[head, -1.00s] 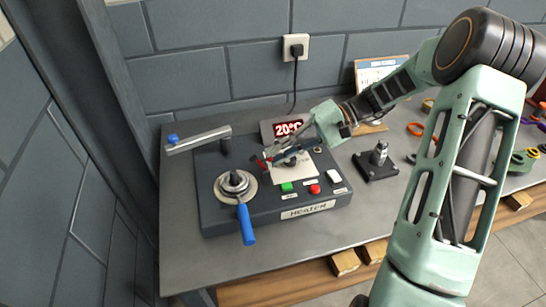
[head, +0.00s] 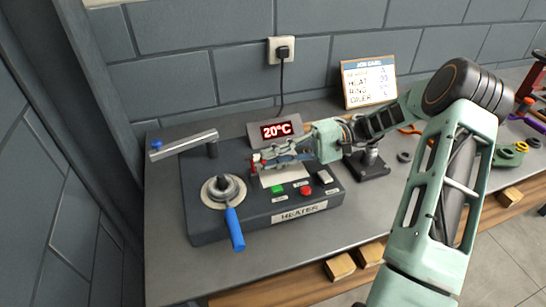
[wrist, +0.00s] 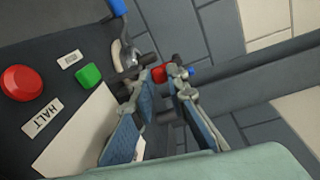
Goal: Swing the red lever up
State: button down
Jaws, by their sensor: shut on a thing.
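The red lever (head: 256,159) shows as a small red piece at the back middle of the heater's top, at the tips of my gripper (head: 268,161). It looks roughly upright, but most of it is hidden by the fingers. In the wrist view, the red lever's end (wrist: 158,74) sits between the fingertips of my gripper (wrist: 164,78). The fingers are closed on it. My gripper lies nearly level over the heater (head: 215,232), coming in from the right.
On the heater are a round hub with a blue handle (head: 235,230), a green button (head: 277,189), a red button (head: 306,191) and a 20°C display (head: 282,130). A grey arm with a blue knob (head: 156,144) stands at the left. A dark stand (head: 369,166) is close under my wrist.

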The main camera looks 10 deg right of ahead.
jog(key=c, duration=1.9)
grip_release()
jog(key=v, duration=1.2)
jog(key=shift+a, duration=0.15)
